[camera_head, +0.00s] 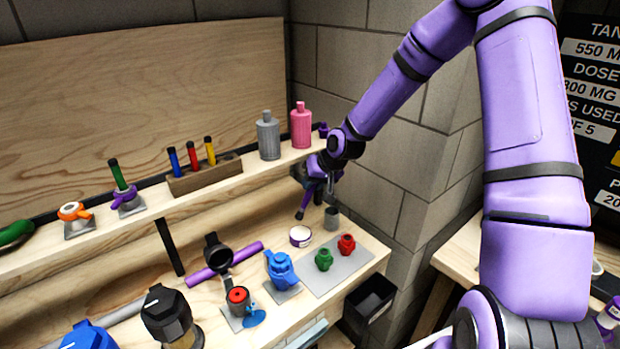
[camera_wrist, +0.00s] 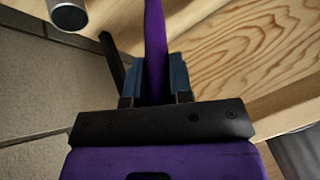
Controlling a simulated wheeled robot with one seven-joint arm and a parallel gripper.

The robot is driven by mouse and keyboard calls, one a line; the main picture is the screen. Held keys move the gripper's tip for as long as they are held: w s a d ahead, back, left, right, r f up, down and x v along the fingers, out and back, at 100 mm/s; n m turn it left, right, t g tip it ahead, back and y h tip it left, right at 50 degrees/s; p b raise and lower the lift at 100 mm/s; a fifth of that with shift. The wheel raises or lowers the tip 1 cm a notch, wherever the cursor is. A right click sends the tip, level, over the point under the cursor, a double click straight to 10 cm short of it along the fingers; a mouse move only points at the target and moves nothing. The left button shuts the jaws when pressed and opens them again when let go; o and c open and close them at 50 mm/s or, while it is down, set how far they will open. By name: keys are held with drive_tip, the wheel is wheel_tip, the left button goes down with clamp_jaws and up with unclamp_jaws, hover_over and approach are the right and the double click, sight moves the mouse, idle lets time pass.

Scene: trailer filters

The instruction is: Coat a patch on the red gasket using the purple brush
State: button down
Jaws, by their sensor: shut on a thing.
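My gripper (camera_head: 319,178) is shut on the purple brush (camera_head: 306,201) near the wall, above the lower bench. In the wrist view the brush's purple handle (camera_wrist: 155,35) runs up between the two blue finger pads. The brush slants down, its dark tip above and apart from the round tub. A red ring (camera_head: 237,296) sits in the top of a dark open fitting with a blue cap beside it; it looks like the red gasket. I cannot tell whether any coating is on it.
A white tub with a purple label (camera_head: 300,236) and a grey cup (camera_head: 331,217) stand near the brush. Red (camera_head: 346,244) and green (camera_head: 324,260) fittings are on a grey plate. The upper shelf (camera_head: 140,217) holds bottles and markers. A black bin (camera_head: 371,297) hangs at the bench's right end.

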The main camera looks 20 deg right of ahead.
drive_tip(key=shift+f, duration=2.85)
idle(0.6)
drive_tip(key=shift+r, duration=3.5)
drive_tip(key=shift+s+d, duration=0.1)
